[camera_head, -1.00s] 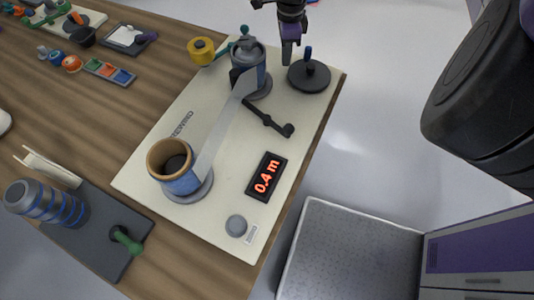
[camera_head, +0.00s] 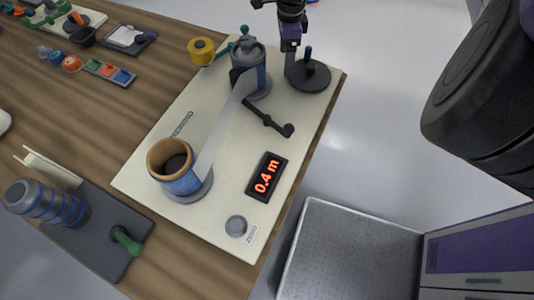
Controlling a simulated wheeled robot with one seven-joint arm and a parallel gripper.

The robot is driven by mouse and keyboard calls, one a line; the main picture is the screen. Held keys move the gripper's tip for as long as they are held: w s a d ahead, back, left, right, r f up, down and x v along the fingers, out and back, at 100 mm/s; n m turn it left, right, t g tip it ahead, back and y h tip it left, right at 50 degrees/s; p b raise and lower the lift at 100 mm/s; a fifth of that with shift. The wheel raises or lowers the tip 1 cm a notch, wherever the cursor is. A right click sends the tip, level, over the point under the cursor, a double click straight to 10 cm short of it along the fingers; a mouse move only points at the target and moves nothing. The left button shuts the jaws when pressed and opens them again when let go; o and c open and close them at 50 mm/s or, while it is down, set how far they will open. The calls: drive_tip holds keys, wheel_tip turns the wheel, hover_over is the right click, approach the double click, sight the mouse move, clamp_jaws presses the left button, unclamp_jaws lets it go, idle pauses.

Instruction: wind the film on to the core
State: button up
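A translucent film strip (camera_head: 222,128) runs between a brown core (camera_head: 160,152) with blue film around it and a grey-blue roll (camera_head: 247,70) farther back. Both stand upright on round grey bases on a cream board (camera_head: 145,178). A black crank disc (camera_head: 318,78) with an upright knob (camera_head: 308,53) sits at the board's back right corner. My gripper (camera_head: 290,68) points down at the left edge of the disc, left of the knob. Its fingers overlap in this view, so their opening is hidden, and contact with the disc is unclear.
A black display (camera_head: 266,177) reads 0.4 m, with a grey button (camera_head: 236,226) near it. A black arm (camera_head: 266,120) lies beside the strip. A yellow roller (camera_head: 201,50) stands at the back left. A dark tray (camera_head: 105,235) holds a blue-banded roll (camera_head: 55,205).

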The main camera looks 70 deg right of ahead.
wheel_tip(320, 180, up, 7)
drive_tip(key=p, duration=0.3)
idle(0.5)
idle(0.5)
